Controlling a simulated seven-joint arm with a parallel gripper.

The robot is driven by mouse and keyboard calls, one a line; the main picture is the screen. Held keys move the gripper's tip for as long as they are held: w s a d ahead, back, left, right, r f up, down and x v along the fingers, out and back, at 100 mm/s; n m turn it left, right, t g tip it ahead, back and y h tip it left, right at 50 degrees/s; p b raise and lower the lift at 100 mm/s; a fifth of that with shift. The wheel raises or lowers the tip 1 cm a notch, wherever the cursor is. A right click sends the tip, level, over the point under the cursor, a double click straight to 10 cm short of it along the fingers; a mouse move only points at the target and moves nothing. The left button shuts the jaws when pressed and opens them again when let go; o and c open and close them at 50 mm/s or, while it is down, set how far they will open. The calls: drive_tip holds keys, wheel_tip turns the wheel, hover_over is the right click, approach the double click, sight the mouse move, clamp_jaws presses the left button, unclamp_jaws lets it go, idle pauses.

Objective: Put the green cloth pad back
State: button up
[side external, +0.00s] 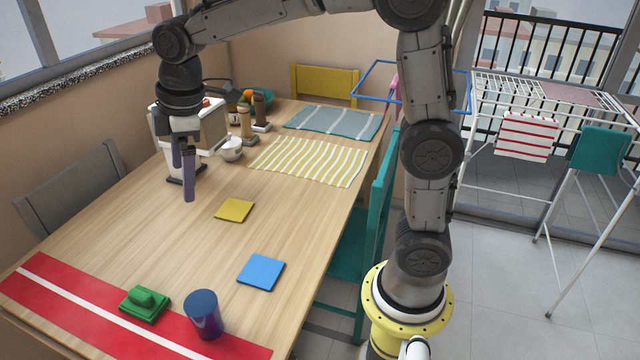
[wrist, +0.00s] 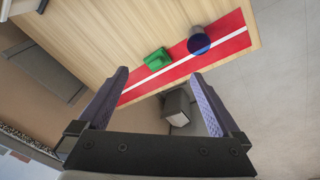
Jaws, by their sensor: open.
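The green cloth pad (side external: 145,304) lies on the red runner with a white stripe (side external: 60,283) at the near left end of the table. A raised green lump shows on top of it. It also shows in the wrist view (wrist: 156,57), beyond and between my fingers. My gripper (side external: 184,180) is open and empty above the table's left side, well apart from the pad. Its two purple fingers show in the wrist view (wrist: 160,74). A yellow square pad (side external: 235,210) and a blue square pad (side external: 261,272) lie flat on the bare wood.
A dark blue cup (side external: 203,314) stands right of the green pad on the runner. A white appliance (side external: 160,140), a white pot (side external: 231,150) and grinders (side external: 246,124) stand behind my gripper. Striped mats (side external: 309,161) cover the far end. The middle wood is mostly clear.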

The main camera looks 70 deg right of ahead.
drive_tip(key=s+d+m+t, duration=0.1)
drive_tip(key=s+d+m, duration=0.1)
drive_tip(key=s, duration=0.6)
drive_tip(key=s+d+f+m+t, duration=0.1)
drive_tip(key=s+m, duration=0.3)
drive_tip(key=s, duration=0.4)
drive_tip(key=s+d+m+t, duration=0.1)
drive_tip(key=s+d+m, duration=0.1)
drive_tip(key=s, duration=0.5)
drive_tip(key=shift+s+d+f+m, duration=0.25)
drive_tip(key=shift+s+d+m, duration=0.15)
drive_tip(key=shift+m, duration=0.5)
